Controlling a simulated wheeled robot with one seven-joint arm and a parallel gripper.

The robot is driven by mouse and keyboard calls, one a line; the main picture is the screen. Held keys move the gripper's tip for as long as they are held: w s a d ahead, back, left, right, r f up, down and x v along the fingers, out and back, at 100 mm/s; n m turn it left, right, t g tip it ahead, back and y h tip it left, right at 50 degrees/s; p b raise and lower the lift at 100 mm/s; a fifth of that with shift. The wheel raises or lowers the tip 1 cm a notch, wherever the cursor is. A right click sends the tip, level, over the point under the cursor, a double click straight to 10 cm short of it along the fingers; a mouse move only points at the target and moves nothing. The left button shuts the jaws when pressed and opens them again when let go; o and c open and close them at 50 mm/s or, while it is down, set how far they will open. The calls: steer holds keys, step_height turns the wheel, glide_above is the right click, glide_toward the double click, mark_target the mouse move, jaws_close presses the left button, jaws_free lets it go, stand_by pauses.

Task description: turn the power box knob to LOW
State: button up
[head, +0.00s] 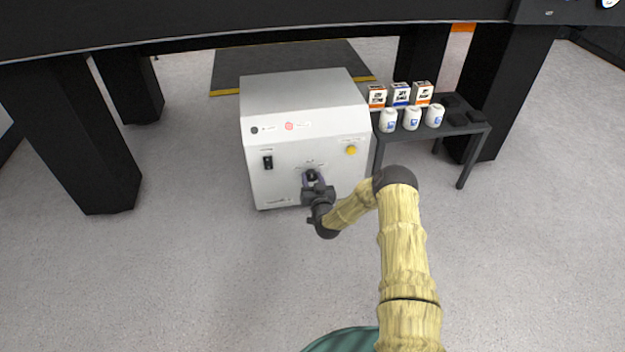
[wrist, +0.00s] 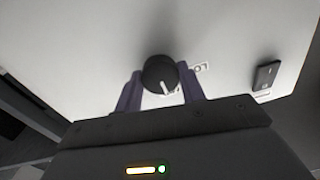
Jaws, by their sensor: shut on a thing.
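The power box (head: 307,133) is a white cabinet standing on the floor under the dark table. Its knob (wrist: 160,74) is black and round with a white pointer line, on the front panel. In the wrist view the pointer is toward the bottom of the picture, slightly right. A partly hidden label shows beside the knob at its right; I cannot read it fully. My gripper (wrist: 160,97) is shut on the knob, one purple-grey finger on each side. In the head view my gripper (head: 312,182) reaches the lower middle of the panel and hides most of the knob.
A black rocker switch (head: 267,162) is left of the knob, and a yellow button (head: 351,150) is at upper right. A dark side table (head: 461,130) with several small boxes and white bottles stands right of the box. Thick black legs flank the area. The floor in front is clear.

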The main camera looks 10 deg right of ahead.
steer(key=shift+r+n, duration=0.1)
steer(key=shift+n, duration=0.2)
steer(key=n+p, duration=0.2)
steer(key=p, duration=0.1)
steer(key=shift+r, duration=0.1)
steer(key=n+p, duration=0.2)
steer(key=shift+a+n, duration=0.1)
steer(key=shift+n, duration=0.3)
steer(key=n+p, duration=0.2)
steer(key=n, duration=0.2)
steer(key=shift+f+n+p, duration=0.2)
steer(key=shift+n+p, duration=0.3)
steer(key=shift+n, duration=0.6)
steer(key=o, duration=1)
steer(key=shift+c, duration=0.2)
steer(key=shift+s, duration=0.15)
steer(key=s+p, duration=0.8)
steer(key=s, duration=0.9)
steer(key=shift+d+r+p, duration=0.25)
steer(key=shift+r+p, duration=0.05)
